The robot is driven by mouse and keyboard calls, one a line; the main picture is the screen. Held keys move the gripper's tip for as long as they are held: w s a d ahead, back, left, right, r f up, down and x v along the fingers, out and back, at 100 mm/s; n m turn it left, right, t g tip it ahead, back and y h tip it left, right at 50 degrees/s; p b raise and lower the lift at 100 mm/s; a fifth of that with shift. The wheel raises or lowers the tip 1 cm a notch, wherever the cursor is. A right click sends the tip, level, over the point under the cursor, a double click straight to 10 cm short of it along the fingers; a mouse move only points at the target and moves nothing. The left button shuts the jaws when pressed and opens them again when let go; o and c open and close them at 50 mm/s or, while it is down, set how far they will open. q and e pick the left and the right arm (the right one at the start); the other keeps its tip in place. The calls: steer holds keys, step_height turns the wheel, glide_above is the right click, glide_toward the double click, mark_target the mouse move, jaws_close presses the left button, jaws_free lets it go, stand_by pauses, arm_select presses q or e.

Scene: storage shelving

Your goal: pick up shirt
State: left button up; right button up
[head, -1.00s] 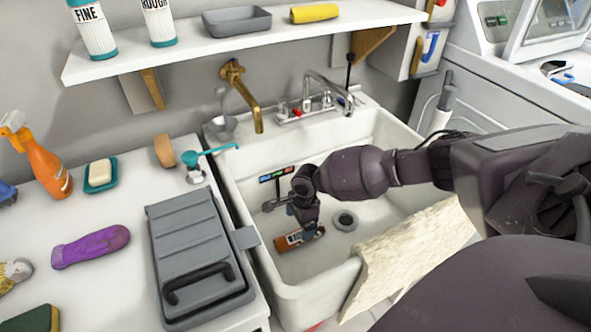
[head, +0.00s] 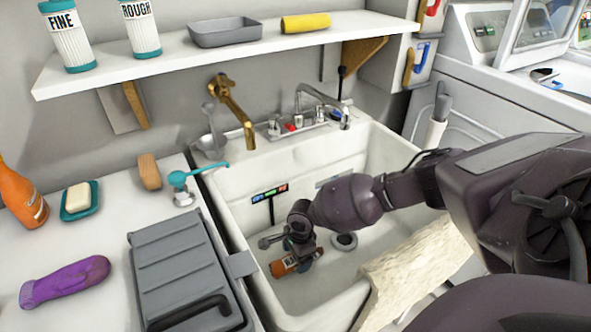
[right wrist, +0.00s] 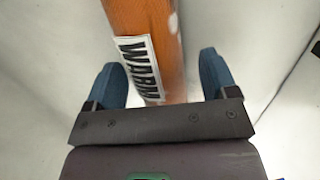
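I see nothing that is clearly a shirt. A cream, rough-textured piece (head: 420,262) lies over the sink's front right edge; I cannot tell whether it is cloth. My right gripper (head: 300,258) is down inside the white sink at an orange cylinder (head: 283,267). In the right wrist view, the blue fingers of this gripper (right wrist: 162,82) stand apart on either side of the orange cylinder (right wrist: 150,45), which has a white label reading "WARM". Gaps show between the fingers and the cylinder. The left gripper is not in view.
The sink (head: 245,215) has a drain (head: 344,242) and taps behind. A grey lidded case (head: 180,270), a purple object (head: 65,282), a soap dish (head: 80,203) and a spray bottle (head: 20,195) are on the left counter. A shelf (head: 220,58) hangs above.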

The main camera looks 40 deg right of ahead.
steer(key=c, duration=0.8)
